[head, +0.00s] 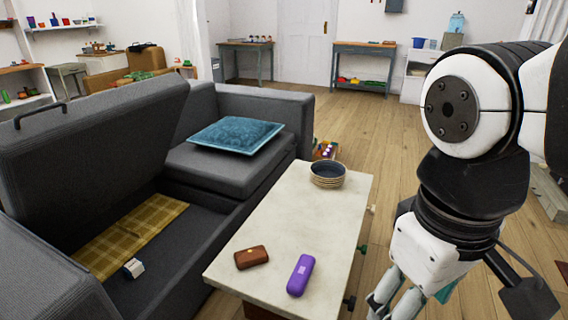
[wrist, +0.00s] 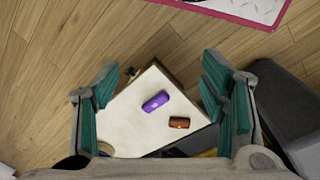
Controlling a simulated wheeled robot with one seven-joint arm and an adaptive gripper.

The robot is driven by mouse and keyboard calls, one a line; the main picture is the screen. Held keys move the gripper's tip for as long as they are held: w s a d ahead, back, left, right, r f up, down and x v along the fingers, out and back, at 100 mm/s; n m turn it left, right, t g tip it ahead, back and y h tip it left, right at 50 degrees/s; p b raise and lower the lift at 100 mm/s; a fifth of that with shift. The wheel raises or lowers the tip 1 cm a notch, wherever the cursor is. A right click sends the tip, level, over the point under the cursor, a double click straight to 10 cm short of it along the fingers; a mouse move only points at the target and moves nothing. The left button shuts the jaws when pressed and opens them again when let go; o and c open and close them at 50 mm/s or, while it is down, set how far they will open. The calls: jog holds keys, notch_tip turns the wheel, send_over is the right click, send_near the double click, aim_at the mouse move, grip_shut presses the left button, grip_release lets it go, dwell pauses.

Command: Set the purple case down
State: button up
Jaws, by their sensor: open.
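The purple case (head: 300,275) lies flat on the pale top of the low table (head: 285,213), near its front right edge. It also shows in the wrist view (wrist: 156,102), well below my gripper and between the lines of its fingers. My gripper (head: 408,302) is to the right of the table in the head view, with its fingertips partly cut off by the picture's lower edge. In the wrist view my gripper (wrist: 158,88) is open, its teal pads wide apart with nothing between them. It does not touch the case.
A brown case (head: 251,257) lies left of the purple one. A stack of bowls (head: 327,174) stands at the table's far end, and the tabletop between is clear. A grey sofa (head: 225,165) with an open storage seat borders the table's left. Wooden floor is free beyond.

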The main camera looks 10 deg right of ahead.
jog(key=s, duration=0.1)
jog(key=s+a+m, duration=0.1)
jog(key=s+m+y, duration=0.1)
jog(key=s, duration=0.1)
jog(key=shift+a+f, duration=0.15)
jog(key=shift+a, duration=0.1)
dwell(0.4)
notch_tip(320, 180, up, 28)
jog(key=t+p, duration=0.4)
jog(key=p, duration=2.2)
jog(key=shift+d, duration=0.3)
jog(key=shift+w, duration=0.15)
jog(key=shift+c, duration=0.5)
